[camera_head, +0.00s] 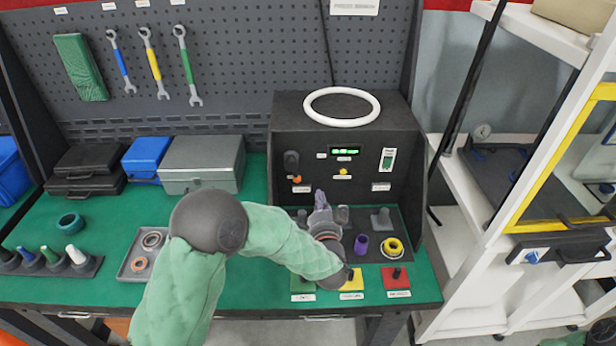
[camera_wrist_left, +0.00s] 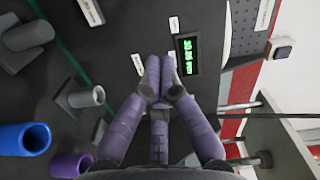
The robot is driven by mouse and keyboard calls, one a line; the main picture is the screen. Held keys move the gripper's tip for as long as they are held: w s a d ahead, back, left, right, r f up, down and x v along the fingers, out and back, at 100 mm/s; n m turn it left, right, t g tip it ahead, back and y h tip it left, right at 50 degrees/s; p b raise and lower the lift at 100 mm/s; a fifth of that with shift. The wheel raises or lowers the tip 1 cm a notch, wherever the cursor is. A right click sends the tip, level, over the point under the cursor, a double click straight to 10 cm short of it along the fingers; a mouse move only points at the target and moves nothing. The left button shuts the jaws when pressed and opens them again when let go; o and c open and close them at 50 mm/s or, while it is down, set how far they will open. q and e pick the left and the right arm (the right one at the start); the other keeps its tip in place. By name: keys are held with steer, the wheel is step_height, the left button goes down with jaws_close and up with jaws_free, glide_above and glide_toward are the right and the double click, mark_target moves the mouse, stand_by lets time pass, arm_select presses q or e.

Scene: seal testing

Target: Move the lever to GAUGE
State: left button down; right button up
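A dark lever (camera_head: 292,163) with an orange tip is on the left of the black test box's front panel. I take it as the task's lever; the label (camera_head: 301,189) below it is too small to read. My left gripper (camera_head: 320,194) is in front of the panel, to the right of and below the lever, apart from it. In the left wrist view its purple fingers (camera_wrist_left: 160,80) come together at the tips, with nothing visible held. The green-lit display (camera_wrist_left: 187,56) is close beside the fingertips there; the lever cannot be made out.
The black box (camera_head: 340,103) carries a white ring on top, a yellow button (camera_head: 343,172) and a green switch (camera_head: 387,160). A purple cylinder (camera_head: 361,244), a yellow ring (camera_head: 393,246) and coloured plates stand in front. Grey case (camera_head: 203,162) is left; white shelving is right.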

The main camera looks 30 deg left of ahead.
mark_target(298, 179)
arm_select(q)
steer(key=w+a+f+b, duration=0.1)
steer(key=w+a+b, duration=0.3)
steer(key=a, duration=0.5)
steer(key=shift+w, duration=1.25)
steer(key=shift+s+a+f+m+p, duration=0.2)
steer(key=shift+s+a+m+p, duration=0.3)
steer(key=shift+p, duration=0.3)
steer(key=shift+a+f, duration=0.1)
steer(key=shift+a, duration=0.1)
steer(key=shift+s, duration=0.1)
